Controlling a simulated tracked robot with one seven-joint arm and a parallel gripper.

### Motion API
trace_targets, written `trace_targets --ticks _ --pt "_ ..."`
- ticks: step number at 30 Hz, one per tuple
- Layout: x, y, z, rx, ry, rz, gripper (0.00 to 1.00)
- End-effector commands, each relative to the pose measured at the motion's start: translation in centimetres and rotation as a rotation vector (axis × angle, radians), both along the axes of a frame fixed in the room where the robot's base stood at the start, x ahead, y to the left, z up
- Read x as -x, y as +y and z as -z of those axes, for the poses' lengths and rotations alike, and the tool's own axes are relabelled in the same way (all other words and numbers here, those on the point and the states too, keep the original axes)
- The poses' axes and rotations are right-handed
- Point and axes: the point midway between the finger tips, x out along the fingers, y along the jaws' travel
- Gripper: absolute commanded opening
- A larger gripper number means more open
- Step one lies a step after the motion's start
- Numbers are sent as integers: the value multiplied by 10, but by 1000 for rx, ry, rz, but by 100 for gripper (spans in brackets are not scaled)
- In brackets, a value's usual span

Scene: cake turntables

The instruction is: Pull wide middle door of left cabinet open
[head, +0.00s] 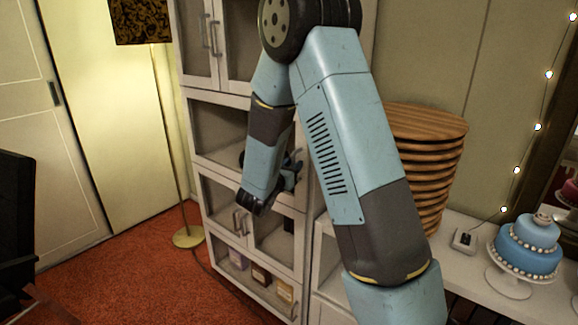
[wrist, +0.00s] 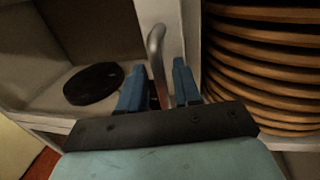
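The left cabinet (head: 186,130) is tall and white. Its wide middle door (head: 214,168) has a dark see-through pane and a pale frame, and appears closed. My arm hides the door's right part. The door's curved metal handle (wrist: 156,48) stands upright in the wrist view. My gripper (wrist: 160,88) is open, with its blue fingers on either side of the handle's lower part. I cannot tell whether a finger touches it. In the head view my gripper (head: 293,168) is at the door's right side, partly hidden by my arm.
A dark round object (wrist: 94,84) lies behind the pane. A stack of round wooden boards (head: 428,125) stands close to the right of the cabinet. A blue tiered cake (head: 528,250) is farther right. Red carpet (head: 130,265) is clear in front, near a floor lamp (head: 187,237).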

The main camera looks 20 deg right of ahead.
Motion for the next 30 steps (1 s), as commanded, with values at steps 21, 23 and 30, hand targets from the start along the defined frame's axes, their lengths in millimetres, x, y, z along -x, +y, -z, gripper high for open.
trace_targets --ticks 21,23,30 --pt "-8 -7 0 0 -1 0 10" --pt "-8 -7 0 0 -1 0 4" --pt "-8 -8 0 0 0 0 0"
